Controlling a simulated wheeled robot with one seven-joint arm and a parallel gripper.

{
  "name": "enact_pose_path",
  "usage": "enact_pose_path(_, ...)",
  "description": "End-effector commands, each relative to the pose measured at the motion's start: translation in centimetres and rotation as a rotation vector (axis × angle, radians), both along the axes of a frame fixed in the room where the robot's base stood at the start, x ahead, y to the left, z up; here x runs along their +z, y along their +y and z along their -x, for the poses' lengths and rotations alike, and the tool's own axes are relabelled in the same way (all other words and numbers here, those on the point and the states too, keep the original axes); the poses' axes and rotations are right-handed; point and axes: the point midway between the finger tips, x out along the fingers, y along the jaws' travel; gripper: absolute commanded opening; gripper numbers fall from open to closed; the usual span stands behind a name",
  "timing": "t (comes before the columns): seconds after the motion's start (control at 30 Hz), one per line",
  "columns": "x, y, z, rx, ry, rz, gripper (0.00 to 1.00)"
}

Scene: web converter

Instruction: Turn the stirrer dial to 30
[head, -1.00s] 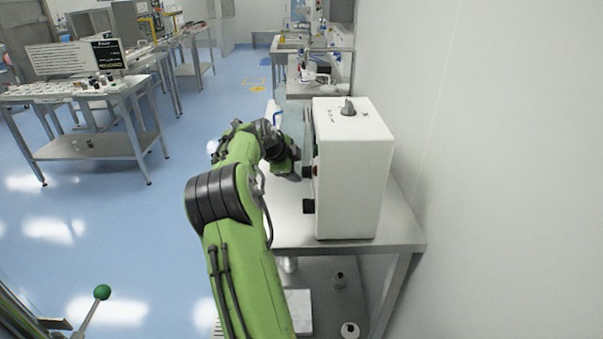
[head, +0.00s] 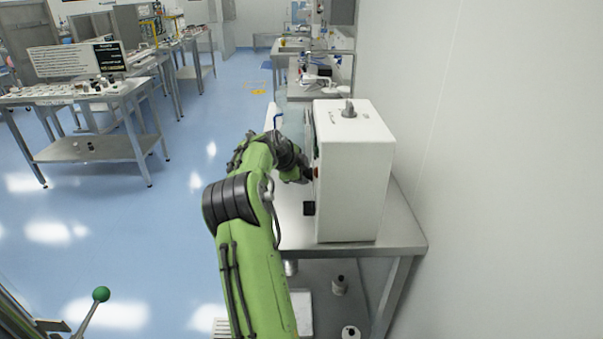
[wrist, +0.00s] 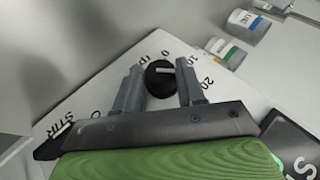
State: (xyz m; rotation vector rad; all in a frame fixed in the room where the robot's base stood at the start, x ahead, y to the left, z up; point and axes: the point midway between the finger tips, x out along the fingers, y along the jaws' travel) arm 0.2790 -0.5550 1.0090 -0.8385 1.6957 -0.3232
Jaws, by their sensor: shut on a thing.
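The black dial (wrist: 159,78) sits on the white panel (wrist: 75,105) in the wrist view. Numbers 0, 10 and 20 are printed around it, and a short pale mark shows on its face near the 0 to 10 side. The printed word STIR is at the panel's lower left. My gripper (wrist: 160,85) has one finger on each side of the dial and is shut on it. In the head view my gripper (head: 305,172) is at the left-facing front of the white box (head: 355,190); the dial is hidden there.
The box stands on a metal table (head: 400,235) beside a plain wall. A grey knob (head: 348,111) is on its top, and a black knob (head: 309,208) is low on its front. Bottles with coloured labels (wrist: 235,53) show in the wrist view.

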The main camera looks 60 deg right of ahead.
Motion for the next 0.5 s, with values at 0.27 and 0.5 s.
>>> enact_pose_path(0.27, -0.6, 0.1, 0.0, 0.000, -0.025, 0.047, 0.09)
enact_pose_path(0.5, -1.2, 0.3, 0.1, 0.000, -0.087, 0.166, 0.09)
